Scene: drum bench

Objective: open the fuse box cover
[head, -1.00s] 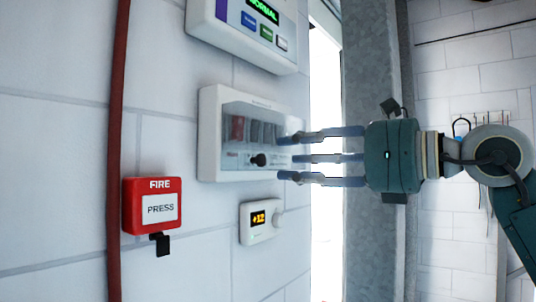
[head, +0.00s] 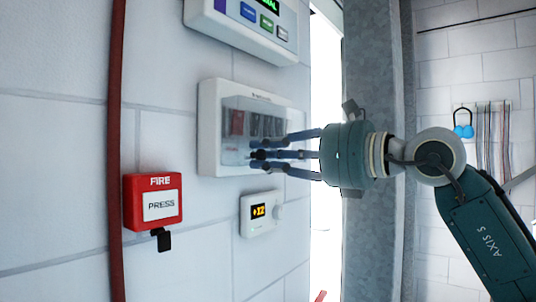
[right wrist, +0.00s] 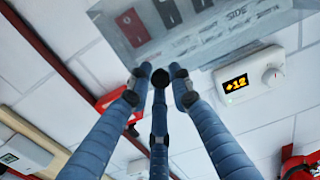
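The fuse box (head: 208,130) is a white box on the wall, with a clear, smoky cover (head: 229,118) over red and dark switches. The cover looks closed. It also shows at the top of the right wrist view (right wrist: 205,35). My right gripper (head: 258,155) has its three blue fingers at the lower part of the cover, around the place of the black knob. The fingertips lean inward but show gaps in the right wrist view (right wrist: 160,74). The fingers mostly hide the knob, so I cannot tell whether they grip it. My left gripper is out of view.
A display panel (head: 232,27) is above the fuse box and a thermostat (head: 260,214) with a dial is close below. A red fire button (head: 153,203) and a red pipe (head: 115,150) are to the left. A grey metal post (head: 372,70) stands to the right.

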